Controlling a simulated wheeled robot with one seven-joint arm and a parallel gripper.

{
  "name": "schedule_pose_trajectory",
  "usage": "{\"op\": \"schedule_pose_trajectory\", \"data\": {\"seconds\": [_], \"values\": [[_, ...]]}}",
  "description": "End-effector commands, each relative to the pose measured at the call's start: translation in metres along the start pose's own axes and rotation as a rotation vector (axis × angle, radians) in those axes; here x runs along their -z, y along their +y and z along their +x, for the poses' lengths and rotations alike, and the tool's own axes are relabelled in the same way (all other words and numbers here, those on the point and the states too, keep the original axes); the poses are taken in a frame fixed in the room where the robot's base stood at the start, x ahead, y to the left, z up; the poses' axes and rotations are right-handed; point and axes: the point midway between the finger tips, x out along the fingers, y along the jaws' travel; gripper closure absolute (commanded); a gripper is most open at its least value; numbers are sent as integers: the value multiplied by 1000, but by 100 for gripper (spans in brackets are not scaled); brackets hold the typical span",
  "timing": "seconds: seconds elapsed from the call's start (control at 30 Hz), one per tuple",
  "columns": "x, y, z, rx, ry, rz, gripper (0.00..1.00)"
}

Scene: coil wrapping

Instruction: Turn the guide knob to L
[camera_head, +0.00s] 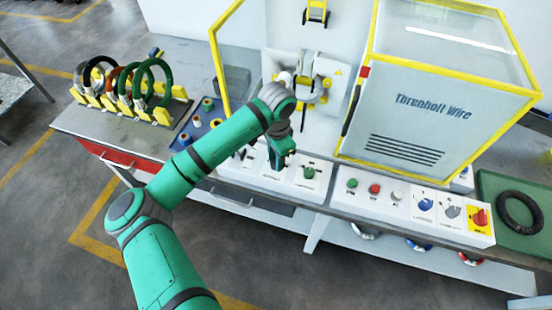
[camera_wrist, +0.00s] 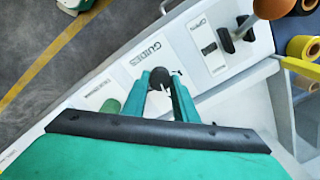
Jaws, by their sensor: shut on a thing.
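The guide knob (camera_wrist: 159,80) is dark and round, on a white panel plate printed "GUIDES" in the wrist view. My gripper (camera_wrist: 161,82) has its two green fingers on either side of the knob, shut on it. In the head view my gripper (camera_head: 279,160) reaches down to the white front panel and hides the knob. I cannot make out the L mark or which way the knob points.
A green button (camera_wrist: 110,106) sits beside the knob. On the other side is a lever with an orange-brown ball (camera_wrist: 274,8). The yellow-framed machine guard (camera_head: 430,110) stands close by. A rack of coils (camera_head: 130,95) is at left.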

Motion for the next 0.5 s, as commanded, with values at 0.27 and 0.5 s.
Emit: {"op": "schedule_pose_trajectory", "data": {"seconds": [0.27, 0.5], "values": [[0, -1, -1, 4, 1, 2, 96], [0, -1, -1, 3, 1, 1, 55]]}}
